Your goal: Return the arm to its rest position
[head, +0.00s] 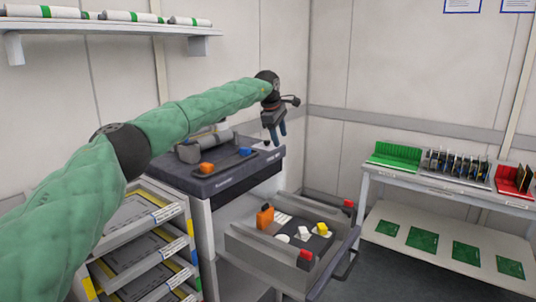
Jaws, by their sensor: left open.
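My left arm, in a green padded cover, comes in from the left and stretches across the head view. My left gripper (275,133) is open and empty. It points down above the right end of the dark top of the grey machine (222,181), and I cannot tell how far above it is. My right gripper is not in view.
An open drawer (262,262) with orange, white, yellow and red parts juts out from the machine. A trolley of slanted trays (137,243) stands left. A bench (430,187) with green and red racks stands right. A shelf (95,27) holds rolls at upper left.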

